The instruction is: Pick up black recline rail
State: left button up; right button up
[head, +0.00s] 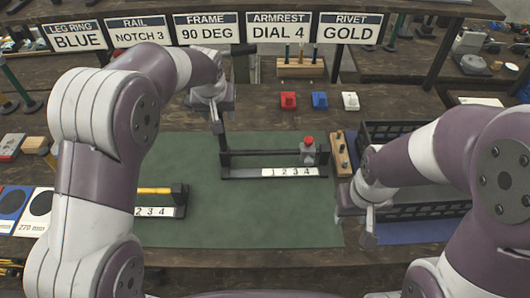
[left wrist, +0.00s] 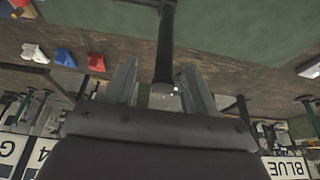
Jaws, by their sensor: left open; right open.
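A black rail assembly (head: 262,153) stands on the green mat (head: 275,218), with a horizontal bar, a white strip marked 1 2 3 4, and a red-topped grey block (head: 308,150) at its right end. A dark upright bar rises at its left end to my left gripper (head: 218,122). In the left wrist view a dark bar (left wrist: 165,50) runs between the two spread fingers of my left gripper (left wrist: 160,88); contact cannot be told. My left gripper is open. My right gripper (head: 368,228) is open, low at the mat's right side; its fingertips are hard to see.
A second numbered rail with a yellow bar (head: 155,190) lies left, partly behind my left arm. Red (head: 288,101), blue (head: 320,101) and white (head: 350,101) blocks sit behind the mat. A black crate (head: 400,128) stands right. Signs (head: 207,28) hang above. The mat's front middle is clear.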

pick_arm(q)
jog(key=x, duration=0.4)
jog(key=p+x, duration=0.1)
jog(key=x, duration=0.1)
jog(key=shift+s+a+f, duration=0.1)
jog(key=shift+a, duration=0.2)
jog(key=shift+s, duration=0.1)
grip_shut()
